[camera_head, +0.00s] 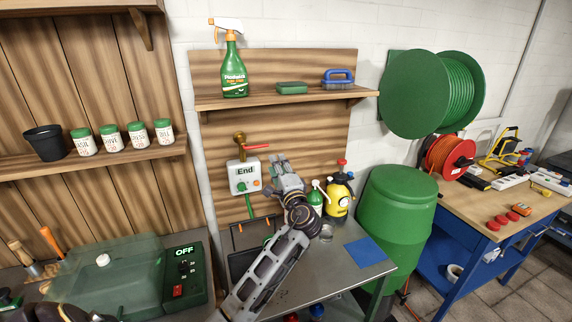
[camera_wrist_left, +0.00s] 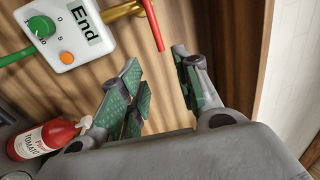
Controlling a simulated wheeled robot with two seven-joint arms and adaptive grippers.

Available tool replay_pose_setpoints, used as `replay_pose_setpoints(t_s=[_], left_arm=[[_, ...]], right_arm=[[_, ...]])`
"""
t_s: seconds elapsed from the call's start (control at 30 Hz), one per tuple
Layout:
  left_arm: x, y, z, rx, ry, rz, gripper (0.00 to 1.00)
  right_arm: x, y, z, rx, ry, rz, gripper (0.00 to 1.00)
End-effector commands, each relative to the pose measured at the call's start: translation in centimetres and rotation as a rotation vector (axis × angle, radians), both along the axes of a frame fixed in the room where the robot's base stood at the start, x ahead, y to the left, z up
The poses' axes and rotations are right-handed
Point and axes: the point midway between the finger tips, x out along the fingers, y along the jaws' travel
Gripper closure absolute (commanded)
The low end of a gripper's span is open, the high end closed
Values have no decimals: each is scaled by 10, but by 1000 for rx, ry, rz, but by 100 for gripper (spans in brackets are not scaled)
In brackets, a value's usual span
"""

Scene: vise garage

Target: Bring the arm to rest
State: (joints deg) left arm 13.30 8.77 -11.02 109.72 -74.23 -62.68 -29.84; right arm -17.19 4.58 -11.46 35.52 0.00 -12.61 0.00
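My left arm (camera_head: 268,272) reaches up from the bottom of the head view over the grey bench. My left gripper (camera_head: 279,168) is in front of the wooden back panel, just right of the white timer box (camera_head: 243,178) reading "End". In the left wrist view my left gripper (camera_wrist_left: 163,92) has its green-padded fingers apart, with only wood panel seen between them. The timer box (camera_wrist_left: 67,30) and the red tap lever (camera_wrist_left: 154,24) lie beyond the fingers and appear apart from them.
A small green bottle (camera_head: 316,198) and a yellow sprayer (camera_head: 339,195) stand close right of the gripper. A shelf (camera_head: 290,99) with a spray bottle (camera_head: 234,66) is above. A green barrel (camera_head: 394,225) stands right. The wrist view shows a red tomato bottle (camera_wrist_left: 44,139).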

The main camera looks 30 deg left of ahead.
Motion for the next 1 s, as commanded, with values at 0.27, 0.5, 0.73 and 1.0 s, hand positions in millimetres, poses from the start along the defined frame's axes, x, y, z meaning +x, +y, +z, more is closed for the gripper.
replay_pose_setpoints(t_s=[0.27,0.5,0.73,1.0], left_arm=[[-1,0,-2,-6,2,-1,67],[-12,0,-35,-119,21,-24,67],[-40,-5,-101,-363,68,-56,67],[-86,-23,-178,-675,140,-65,67]], right_arm=[[0,0,0,0,0,0,100],[0,0,0,0,0,0,100],[0,1,0,1,0,-1,100],[0,1,0,1,0,-1,100]])
